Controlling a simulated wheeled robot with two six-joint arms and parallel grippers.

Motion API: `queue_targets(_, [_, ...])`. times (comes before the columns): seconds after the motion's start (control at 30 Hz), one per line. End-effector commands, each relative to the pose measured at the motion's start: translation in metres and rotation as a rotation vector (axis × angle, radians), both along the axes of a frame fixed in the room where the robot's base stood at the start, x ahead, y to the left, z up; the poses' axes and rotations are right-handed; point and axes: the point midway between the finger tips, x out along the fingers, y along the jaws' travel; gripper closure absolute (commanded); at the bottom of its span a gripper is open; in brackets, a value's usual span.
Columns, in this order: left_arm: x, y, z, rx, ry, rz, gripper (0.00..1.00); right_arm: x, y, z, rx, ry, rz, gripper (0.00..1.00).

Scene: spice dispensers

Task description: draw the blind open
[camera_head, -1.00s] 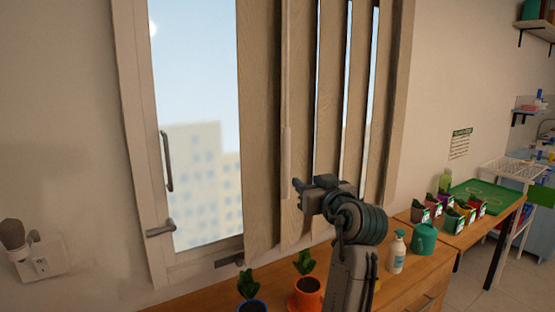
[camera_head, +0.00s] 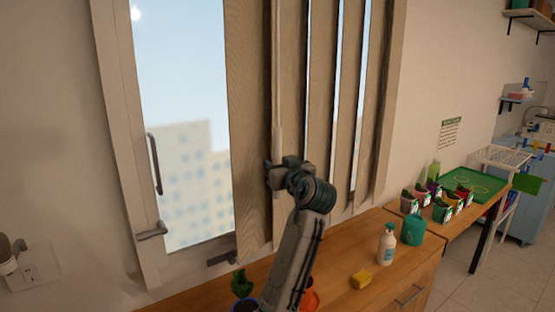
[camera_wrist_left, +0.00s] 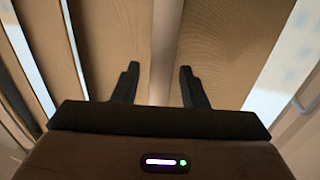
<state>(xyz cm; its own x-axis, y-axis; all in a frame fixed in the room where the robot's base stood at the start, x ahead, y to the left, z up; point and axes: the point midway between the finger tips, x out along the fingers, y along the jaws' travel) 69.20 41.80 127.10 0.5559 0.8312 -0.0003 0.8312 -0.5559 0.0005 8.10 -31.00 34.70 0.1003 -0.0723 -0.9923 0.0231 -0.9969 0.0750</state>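The blind has several beige vertical slats (camera_head: 248,110), gathered over the right part of the window, with narrow gaps between some of them. A thin pale wand (camera_head: 276,60) hangs in front of the slats and ends in a thicker handle (camera_head: 278,145). My left gripper (camera_head: 277,172) is at the lower part of this handle. In the left wrist view my left gripper (camera_wrist_left: 160,75) is open, and the pale wand (camera_wrist_left: 165,40) runs down between its two fingers. The wand looks close to the right finger; contact is not clear. My right gripper is not in view.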

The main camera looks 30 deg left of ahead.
Motion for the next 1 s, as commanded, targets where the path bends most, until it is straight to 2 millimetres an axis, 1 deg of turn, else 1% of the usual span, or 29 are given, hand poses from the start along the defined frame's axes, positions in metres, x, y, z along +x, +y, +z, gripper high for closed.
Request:
queue_targets(0.03, [0.002, 0.003, 0.001, 0.001, 0.0, 0.001, 0.61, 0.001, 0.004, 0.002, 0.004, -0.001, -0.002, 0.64])
queue_targets(0.13, [0.003, 0.005, 0.0, 0.001, 0.001, 0.001, 0.61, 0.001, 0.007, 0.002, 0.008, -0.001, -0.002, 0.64])
queue_targets(0.33, [0.003, 0.005, -0.001, 0.001, 0.001, 0.0, 0.61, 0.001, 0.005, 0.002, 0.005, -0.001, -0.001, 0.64])
queue_targets(0.37, [0.003, 0.005, -0.001, 0.001, 0.001, 0.0, 0.63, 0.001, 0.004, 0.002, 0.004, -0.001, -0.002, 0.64])
queue_targets(0.5, [0.003, 0.005, 0.0, 0.001, 0.001, 0.0, 0.9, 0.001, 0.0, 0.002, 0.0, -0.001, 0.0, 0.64])
queue_targets(0.57, [0.003, 0.005, 0.0, 0.001, 0.001, 0.0, 1.0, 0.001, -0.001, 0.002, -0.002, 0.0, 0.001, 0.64])
queue_targets(0.83, [0.005, 0.004, -0.001, 0.0, 0.0, 0.0, 1.0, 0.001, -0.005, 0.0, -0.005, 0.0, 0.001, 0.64])
queue_targets(1.0, [0.014, 0.0, -0.002, -0.001, -0.002, -0.001, 1.0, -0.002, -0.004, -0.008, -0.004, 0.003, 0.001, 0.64])
